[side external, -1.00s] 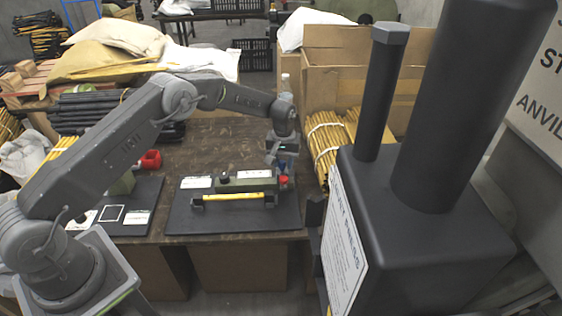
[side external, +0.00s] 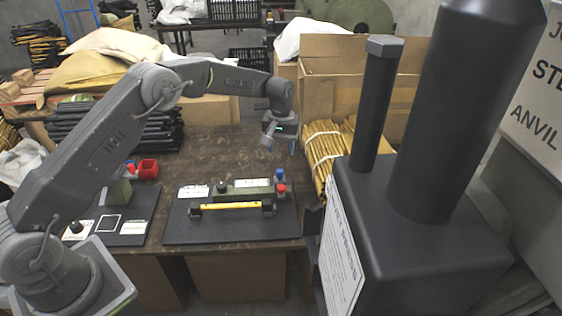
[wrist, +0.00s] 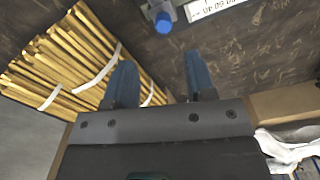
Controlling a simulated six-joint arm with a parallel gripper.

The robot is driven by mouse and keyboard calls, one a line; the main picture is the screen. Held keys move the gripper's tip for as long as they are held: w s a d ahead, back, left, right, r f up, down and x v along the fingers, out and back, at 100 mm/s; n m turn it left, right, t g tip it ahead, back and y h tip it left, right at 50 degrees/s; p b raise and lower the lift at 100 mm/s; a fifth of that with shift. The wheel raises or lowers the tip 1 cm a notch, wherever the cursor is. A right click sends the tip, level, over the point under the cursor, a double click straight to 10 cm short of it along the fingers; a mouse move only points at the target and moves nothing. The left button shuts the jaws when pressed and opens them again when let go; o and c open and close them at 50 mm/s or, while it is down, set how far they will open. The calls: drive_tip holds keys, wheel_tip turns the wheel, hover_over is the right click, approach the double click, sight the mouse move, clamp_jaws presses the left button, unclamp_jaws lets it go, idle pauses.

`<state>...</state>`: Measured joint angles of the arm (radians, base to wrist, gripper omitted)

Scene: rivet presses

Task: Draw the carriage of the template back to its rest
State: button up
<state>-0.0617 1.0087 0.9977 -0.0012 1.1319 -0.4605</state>
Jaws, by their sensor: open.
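The template fixture is on a dark plate (side external: 185,230) on the bench. It has a long green body (side external: 245,192), a black knob (side external: 221,187) at its left, and a blue knob (side external: 280,174) and a red knob (side external: 281,188) at its right end. A yellow bar (side external: 230,206) with black ends lies along its front. I cannot tell which part is the carriage. My gripper (side external: 281,143) is open and empty, above and behind the right end of the fixture, apart from it. In the wrist view its two blue fingers (wrist: 158,68) are spread, with a blue knob (wrist: 163,22) beyond them.
Bundled yellow rods (side external: 325,150) lie right of my gripper, before a cardboard box (side external: 335,75). The large dark press (side external: 410,225) fills the right foreground. A second plate (side external: 130,232) with a red cup (side external: 148,168) behind it is at left. Bench behind the fixture is clear.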

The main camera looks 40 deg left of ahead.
drive_tip(key=shift+r, duration=2.4)
drive_tip(key=s+d+r+m+t, duration=0.2)
drive_tip(key=s+r+m+t, duration=0.1)
drive_tip(key=s+r, duration=1.45)
drive_tip(key=s+d+f+m+t, duration=0.1)
drive_tip(key=s+m+t, duration=0.1)
drive_tip(key=s, duration=1.9)
drive_tip(key=shift+d+f+m+t, duration=0.3)
drive_tip(key=shift+d+m, duration=0.05)
drive_tip(key=shift+m, duration=0.15)
